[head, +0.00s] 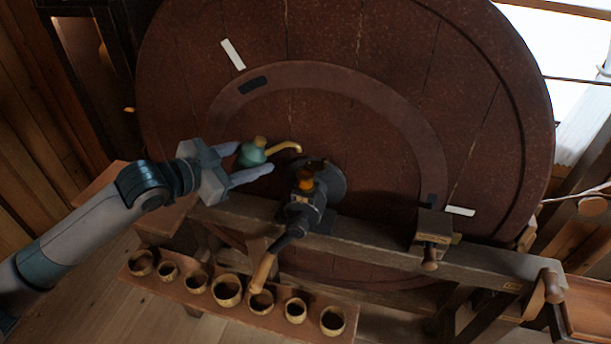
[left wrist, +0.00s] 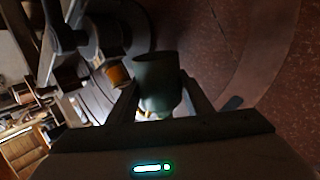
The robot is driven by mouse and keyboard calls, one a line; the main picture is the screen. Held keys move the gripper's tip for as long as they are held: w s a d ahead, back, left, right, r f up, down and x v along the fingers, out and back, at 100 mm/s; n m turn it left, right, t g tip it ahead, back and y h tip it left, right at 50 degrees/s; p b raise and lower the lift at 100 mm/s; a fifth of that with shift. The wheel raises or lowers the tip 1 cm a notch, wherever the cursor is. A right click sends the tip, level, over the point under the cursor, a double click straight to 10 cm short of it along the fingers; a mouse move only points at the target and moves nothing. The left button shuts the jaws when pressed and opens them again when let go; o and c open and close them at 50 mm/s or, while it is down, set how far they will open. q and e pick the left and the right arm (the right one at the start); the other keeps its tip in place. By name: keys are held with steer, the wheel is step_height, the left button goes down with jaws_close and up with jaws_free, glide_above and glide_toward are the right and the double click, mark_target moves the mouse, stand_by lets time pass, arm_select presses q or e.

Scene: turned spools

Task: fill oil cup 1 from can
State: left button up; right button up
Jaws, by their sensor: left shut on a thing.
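The oil can (head: 252,156) is green with a yellow cap and a curved yellow spout. My left gripper (head: 252,160) is shut on its body and holds it in the air before the big wheel, left of the hub. The spout points right, towards the hub; its tip is above and left of an amber oil cup (head: 306,184) on the black bearing, apart from it. In the left wrist view the can (left wrist: 158,84) sits between the fingers, with the amber cup (left wrist: 118,75) beyond to the left. I cannot read a number on the cup. My right gripper is not in view.
The big red-brown wheel (head: 400,70) stands close behind the can. A black crank with a wooden handle (head: 263,272) hangs below the bearing. A wooden beam (head: 380,246) carries a block (head: 434,228) at right. A low shelf (head: 205,302) holds several wooden bowls.

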arm_select(q)
steer(key=shift+a+r+n+t+h+b, duration=0.4)
steer(key=shift+n+h+b, duration=0.25)
steer(key=shift+b, duration=0.3)
steer(key=shift+a+r+n+t+h+b, duration=0.35)
steer(key=shift+n+h+b, duration=0.3)
steer(key=shift+b, duration=0.25)
steer(key=shift+w+a+r+n+t+h+b, duration=0.1)
steer(key=shift+a+r+n+t+h+b, duration=0.05)
steer(key=shift+r+n+t+h+b, duration=0.15)
steer(key=shift+s+d+f, duration=0.25)
steer(key=shift+d+f, duration=0.1)
steer(key=s+d+f+n+b, duration=0.1)
steer(key=s+d+f+b, duration=0.1)
steer(key=d+f, duration=0.1)
steer(key=s+a+f+n+t+y+b, duration=0.4)
steer(key=s+a+f+n+y, duration=0.3)
steer(key=a+f+y, duration=0.5)
steer(key=shift+s+a+f+n+t+y, duration=0.2)
steer(key=shift+s+n+t+y, duration=0.15)
steer(key=shift+n+t+y, duration=0.4)
